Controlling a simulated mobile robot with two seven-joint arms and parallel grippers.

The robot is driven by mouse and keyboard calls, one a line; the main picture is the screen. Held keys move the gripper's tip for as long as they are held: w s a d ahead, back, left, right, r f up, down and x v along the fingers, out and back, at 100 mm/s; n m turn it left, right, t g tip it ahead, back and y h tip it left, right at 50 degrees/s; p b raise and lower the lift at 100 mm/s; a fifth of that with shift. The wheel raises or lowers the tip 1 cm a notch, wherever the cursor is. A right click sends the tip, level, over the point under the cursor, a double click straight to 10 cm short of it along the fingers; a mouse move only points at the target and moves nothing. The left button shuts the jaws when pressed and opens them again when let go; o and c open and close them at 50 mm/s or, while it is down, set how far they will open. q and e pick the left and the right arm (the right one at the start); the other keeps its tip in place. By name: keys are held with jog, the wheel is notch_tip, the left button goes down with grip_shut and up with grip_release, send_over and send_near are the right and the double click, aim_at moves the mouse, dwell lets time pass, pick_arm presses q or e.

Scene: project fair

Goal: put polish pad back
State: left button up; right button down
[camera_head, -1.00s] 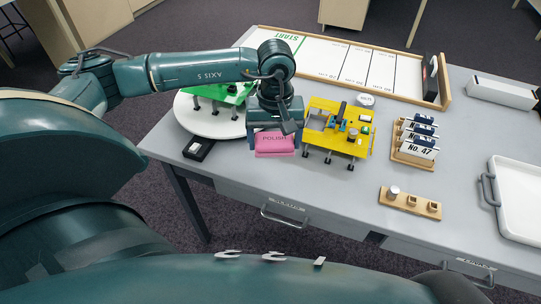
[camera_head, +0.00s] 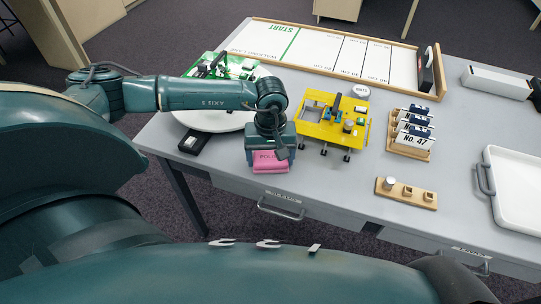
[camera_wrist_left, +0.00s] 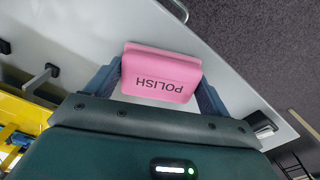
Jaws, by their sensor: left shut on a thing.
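The polish pad is a pink block marked POLISH (camera_head: 270,162), seen below my left gripper (camera_head: 270,155) near the table's front edge. In the left wrist view the pad (camera_wrist_left: 160,72) sits between the two blue-grey fingers, and my left gripper (camera_wrist_left: 160,85) is shut on it. The grey tabletop shows around it. The gripper hides part of the pad in the head view, and I cannot tell whether the pad touches the table. My right gripper is not in view.
A yellow board on legs (camera_head: 322,130) stands just right of the gripper. A white round plate (camera_head: 215,122) with a green board (camera_head: 205,68) and a black box (camera_head: 194,141) are left. A wooden block (camera_head: 408,194) and white tray (camera_head: 520,200) are right.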

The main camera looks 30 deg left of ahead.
pick_arm(q)
jog(key=o, duration=0.8)
